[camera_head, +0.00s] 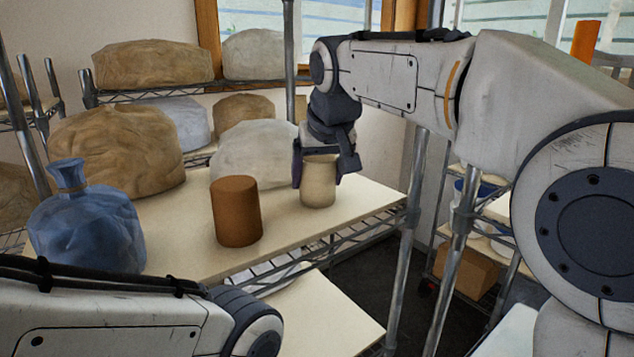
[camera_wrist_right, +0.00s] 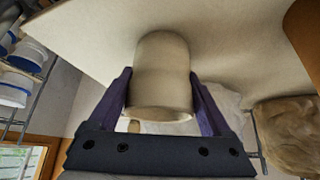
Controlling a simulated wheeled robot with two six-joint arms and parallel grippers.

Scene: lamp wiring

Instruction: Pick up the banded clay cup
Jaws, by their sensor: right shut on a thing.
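The pale beige clay cup (camera_head: 318,186) stands upright at the shelf board's right part in the head view; any bands on it are too faint to tell. My right gripper (camera_head: 325,172) comes down from above and is shut on the cup, one finger on each side. The cup also fills the middle of the right wrist view (camera_wrist_right: 160,72), between the two purple fingers. I cannot tell whether its base touches the board. My left arm shows at the bottom left of the head view, but its gripper is out of view.
A brown cylinder (camera_head: 236,211) stands left of the cup on the cream shelf board (camera_head: 180,215). A blue bottle (camera_head: 85,225) and large wrapped lumps (camera_head: 118,148) stand farther left and behind. Metal posts (camera_head: 405,225) and the board's edge lie to the right.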

